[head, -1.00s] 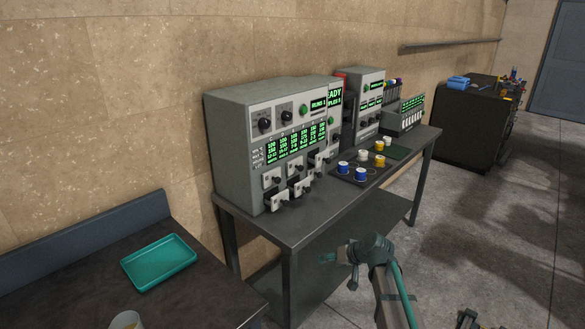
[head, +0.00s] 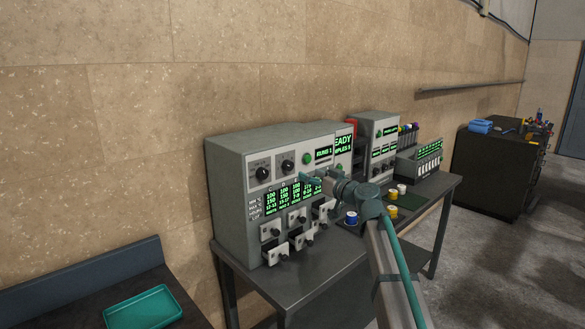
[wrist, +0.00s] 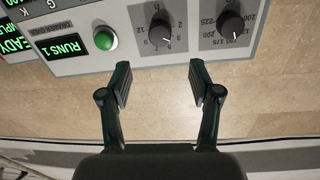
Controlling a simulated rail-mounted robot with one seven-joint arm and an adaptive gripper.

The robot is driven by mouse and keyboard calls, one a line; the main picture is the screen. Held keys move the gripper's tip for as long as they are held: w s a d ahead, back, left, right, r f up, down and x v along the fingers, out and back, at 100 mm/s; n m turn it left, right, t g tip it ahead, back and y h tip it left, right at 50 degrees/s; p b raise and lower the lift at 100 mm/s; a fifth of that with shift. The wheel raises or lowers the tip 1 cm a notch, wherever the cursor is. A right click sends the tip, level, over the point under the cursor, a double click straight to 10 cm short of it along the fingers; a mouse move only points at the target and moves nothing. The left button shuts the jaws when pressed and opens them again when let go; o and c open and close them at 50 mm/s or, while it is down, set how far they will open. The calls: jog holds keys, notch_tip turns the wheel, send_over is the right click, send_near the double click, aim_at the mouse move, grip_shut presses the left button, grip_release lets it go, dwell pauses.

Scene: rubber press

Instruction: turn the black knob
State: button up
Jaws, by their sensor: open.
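Two black dial knobs sit side by side on the light upper panel of the grey machine (head: 228,203). The left knob (head: 262,174) and the right knob (head: 288,166) show in the head view. In the wrist view, which is turned over, one knob with a white pointer (wrist: 160,33) lies just beyond the fingertips, and the other knob (wrist: 230,24) lies beyond the right finger. My gripper (wrist: 160,78) is open and empty, apart from both knobs. In the head view it is near the panel's front (head: 309,178), partly hidden by my arm.
A green button (wrist: 105,38) and the RUNS display (wrist: 58,46) are beside the knobs. Several small drawers with black knobs (head: 270,231) jut out below. Cups (head: 352,218) stand on the bench. A teal tray (head: 143,307) lies on the left table.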

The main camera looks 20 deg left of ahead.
aim_at(290, 167)
jog(key=p+x, duration=0.3)
jog(key=x, duration=0.6)
jog(key=shift+w+a, duration=0.2)
jog(key=shift+a, duration=0.3)
jog(key=shift+f, duration=0.1)
jog(key=c, duration=1.1)
jog(key=shift+c, duration=0.2)
